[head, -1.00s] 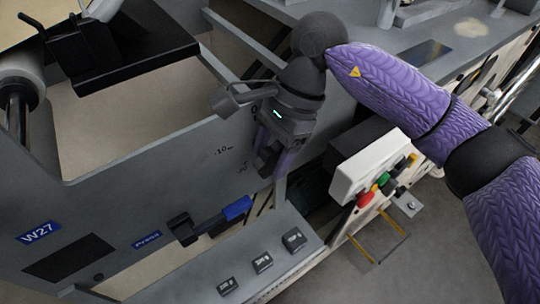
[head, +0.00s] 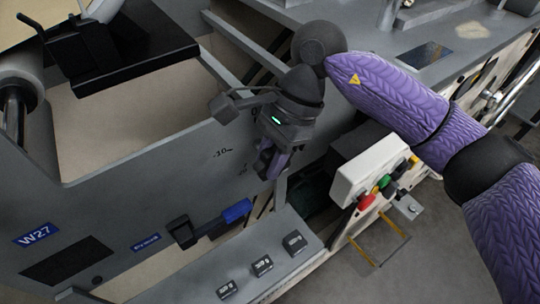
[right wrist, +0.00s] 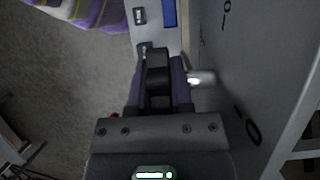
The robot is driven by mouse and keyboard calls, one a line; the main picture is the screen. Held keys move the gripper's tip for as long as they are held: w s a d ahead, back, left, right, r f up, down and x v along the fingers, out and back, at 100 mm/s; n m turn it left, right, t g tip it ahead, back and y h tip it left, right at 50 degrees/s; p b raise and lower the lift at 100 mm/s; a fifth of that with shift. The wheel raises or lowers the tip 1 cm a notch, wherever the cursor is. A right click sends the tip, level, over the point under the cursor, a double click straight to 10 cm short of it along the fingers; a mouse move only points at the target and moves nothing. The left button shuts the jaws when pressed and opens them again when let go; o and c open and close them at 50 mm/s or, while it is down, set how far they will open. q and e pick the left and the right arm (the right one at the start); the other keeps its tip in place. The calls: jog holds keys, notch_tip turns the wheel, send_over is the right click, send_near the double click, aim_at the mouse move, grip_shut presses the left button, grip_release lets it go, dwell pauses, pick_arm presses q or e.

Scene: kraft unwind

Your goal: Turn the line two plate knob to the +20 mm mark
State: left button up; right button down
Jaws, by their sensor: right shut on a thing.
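My right gripper (head: 268,168) is at the side of the grey machine frame (head: 150,165). In the right wrist view, its purple fingers (right wrist: 158,105) are shut on the black plate knob (right wrist: 158,72), one on each side. A short bright metal shaft (right wrist: 201,78) shows between the knob and the grey panel (right wrist: 285,60). The knob's pointer position cannot be read. My left gripper is not in view.
A blue-ended handle (head: 237,211) sticks out below the scale. Several black labelled blocks (head: 262,265) sit on the ledge. A white control box (head: 372,172) with coloured buttons stands right of the gripper. A W27 sign (head: 36,234) is at lower left.

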jog(key=shift+w+d+f+g+y+b, duration=0.15)
jog(key=shift+g+y+b, duration=0.55)
jog(key=shift+y+b, duration=0.35)
jog(key=g+y+b, duration=0.2)
jog(key=b, duration=0.1)
jog(key=shift+d+y, duration=0.1)
jog(key=shift+y, duration=0.15)
jog(key=shift+w+r+g+y+b, duration=0.1)
jog(key=shift+r+g+y+b, duration=0.15)
jog(key=shift+y+b, duration=0.2)
